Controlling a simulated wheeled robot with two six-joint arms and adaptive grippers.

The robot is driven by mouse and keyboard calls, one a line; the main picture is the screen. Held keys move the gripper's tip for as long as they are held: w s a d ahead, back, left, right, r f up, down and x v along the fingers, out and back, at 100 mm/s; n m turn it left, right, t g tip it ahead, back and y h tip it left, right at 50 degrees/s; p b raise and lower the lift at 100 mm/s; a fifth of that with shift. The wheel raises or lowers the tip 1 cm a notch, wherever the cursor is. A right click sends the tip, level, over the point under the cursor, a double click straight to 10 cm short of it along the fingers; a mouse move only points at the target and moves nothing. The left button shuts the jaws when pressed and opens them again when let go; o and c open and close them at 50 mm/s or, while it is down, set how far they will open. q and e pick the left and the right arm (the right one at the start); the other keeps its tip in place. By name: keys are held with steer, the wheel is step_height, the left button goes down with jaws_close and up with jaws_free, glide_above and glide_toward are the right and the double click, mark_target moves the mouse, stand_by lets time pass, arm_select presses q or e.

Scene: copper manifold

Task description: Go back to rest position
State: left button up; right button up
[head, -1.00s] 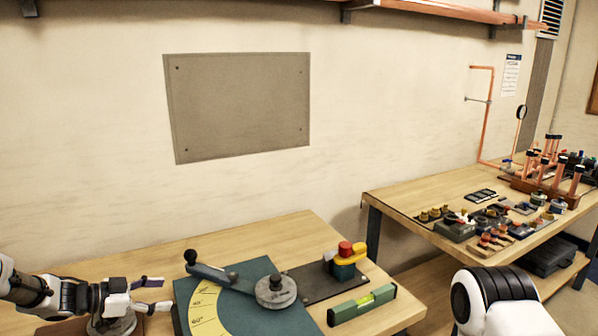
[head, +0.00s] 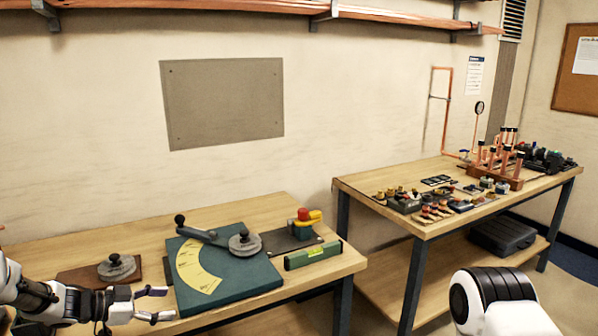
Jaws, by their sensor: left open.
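My left gripper (head: 158,304) is open and empty at the lower left in the head view. It is over the front edge of the near workbench (head: 135,240), just left of the dark green bending plate (head: 245,284). My right arm shows only as a white and black link at the bottom right. The right gripper is out of the picture.
A round metal piece on a brown board (head: 117,267) lies behind my left gripper. A green level (head: 313,254) and a red and yellow part (head: 305,220) are at the bench's right. A second bench (head: 350,182) holds fittings and a copper pipe rack (head: 497,174).

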arm_select(q)
steer(key=s+d+f+n+g+y, duration=0.1)
steer(key=s+d+f+n+g, duration=0.15)
steer(key=s+d+f, duration=0.55)
steer(key=s+d+f+n+g+y, duration=0.1)
steer(key=s+d+f+n, duration=0.45)
steer(key=f, duration=0.55)
steer(key=s+a+f+n+g+y, duration=0.1)
steer(key=s+a+y, duration=0.1)
steer(key=s, duration=0.7)
steer(key=s+a+f+n+g+y, duration=0.2)
steer(key=s+y, duration=0.1)
steer(key=s, duration=0.5)
steer(key=s+a+f+n+g+y, duration=0.1)
steer(key=s+a+f+n+y, duration=0.1)
steer(key=s, duration=0.7)
steer(key=shift+s+a+y, duration=0.3)
steer(key=shift+y, duration=0.5)
